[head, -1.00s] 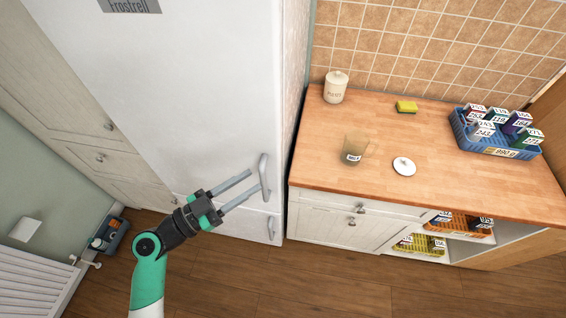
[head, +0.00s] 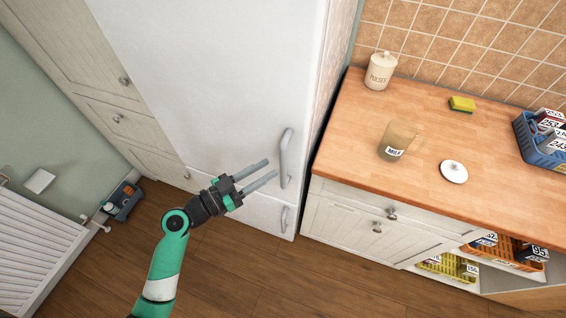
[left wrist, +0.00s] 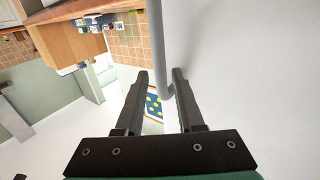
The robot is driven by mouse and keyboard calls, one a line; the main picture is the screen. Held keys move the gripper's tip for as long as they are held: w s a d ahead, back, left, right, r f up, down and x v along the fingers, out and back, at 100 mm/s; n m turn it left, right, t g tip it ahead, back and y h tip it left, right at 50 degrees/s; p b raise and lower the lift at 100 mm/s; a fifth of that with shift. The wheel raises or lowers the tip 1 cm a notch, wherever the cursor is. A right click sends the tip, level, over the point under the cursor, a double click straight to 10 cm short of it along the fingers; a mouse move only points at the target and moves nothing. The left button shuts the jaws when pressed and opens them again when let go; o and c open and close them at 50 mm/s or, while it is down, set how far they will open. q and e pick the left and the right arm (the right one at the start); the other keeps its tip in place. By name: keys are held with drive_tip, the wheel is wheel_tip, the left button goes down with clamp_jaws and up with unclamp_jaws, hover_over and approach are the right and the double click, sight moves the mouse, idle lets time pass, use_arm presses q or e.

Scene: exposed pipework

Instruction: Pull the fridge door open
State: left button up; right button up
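The white fridge door (head: 215,80) is shut. Its long grey upright handle (head: 285,158) is near the door's right edge, with a shorter handle (head: 284,218) on the panel below. My left gripper (head: 271,168) is open and empty, its fingertips just left of the long handle in the head view. In the left wrist view the handle bar (left wrist: 156,45) shows in the gap between the two open fingers (left wrist: 160,74), its lower end nearer the right finger. I cannot tell whether the fingertips reach around it. My right gripper is not in view.
Pale cupboards (head: 120,110) and a radiator (head: 30,235) are at left. The wooden floor (head: 240,280) in front is clear.

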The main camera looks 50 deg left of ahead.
sight(283, 160)
use_arm(q)
drive_tip(key=w, duration=0.4)
drive_tip(key=w+d, duration=0.1)
drive_tip(key=w, duration=0.1)
drive_tip(key=shift+w+r, duration=0.1)
clamp_jaws()
idle(1.1)
